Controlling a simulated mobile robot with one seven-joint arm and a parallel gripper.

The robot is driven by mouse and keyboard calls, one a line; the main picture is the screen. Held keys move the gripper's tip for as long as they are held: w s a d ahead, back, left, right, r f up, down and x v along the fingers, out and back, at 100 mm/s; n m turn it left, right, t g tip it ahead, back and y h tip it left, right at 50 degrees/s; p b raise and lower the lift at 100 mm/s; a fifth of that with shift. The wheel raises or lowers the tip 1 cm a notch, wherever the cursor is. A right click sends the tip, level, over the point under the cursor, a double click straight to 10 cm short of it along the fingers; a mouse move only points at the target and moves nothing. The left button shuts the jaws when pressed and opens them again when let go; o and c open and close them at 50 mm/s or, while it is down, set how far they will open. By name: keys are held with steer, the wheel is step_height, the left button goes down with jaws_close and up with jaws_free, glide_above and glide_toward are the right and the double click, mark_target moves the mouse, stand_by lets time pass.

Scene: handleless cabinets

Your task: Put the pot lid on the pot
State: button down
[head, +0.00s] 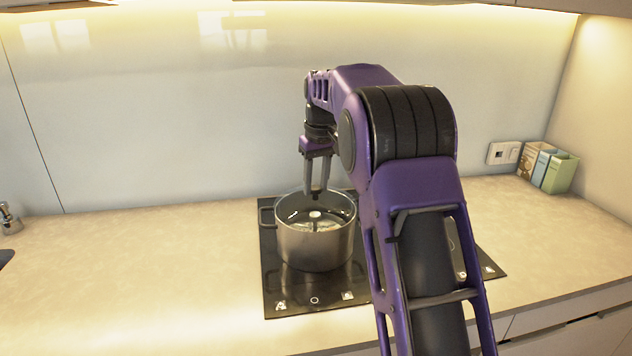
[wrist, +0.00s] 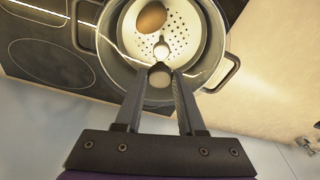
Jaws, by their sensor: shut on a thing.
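The steel pot (head: 314,247) stands upright on the black hob at the middle of the counter, with a loop handle on each side. My gripper (wrist: 160,76) is over the pot and shut on a small round grey knob (wrist: 160,79), which seems to be the pot lid's. The lid itself looks like clear glass; its edge is hard to make out, and I cannot tell whether it rests on the rim or sits above it. A white perforated piece (wrist: 184,32) and a brown egg-shaped thing (wrist: 151,17) show in the pot in the wrist view.
The black hob (head: 287,302) lies under the pot. Several small boxes (head: 560,173) stand at the back right by a wall socket (head: 502,153). A tap (head: 8,218) is at the far left. The counter (head: 150,265) left of the hob is clear.

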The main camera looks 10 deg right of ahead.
steer(key=shift+f, duration=0.25)
stand_by(0.5)
steer(key=shift+c, duration=2.1)
jaws_free()
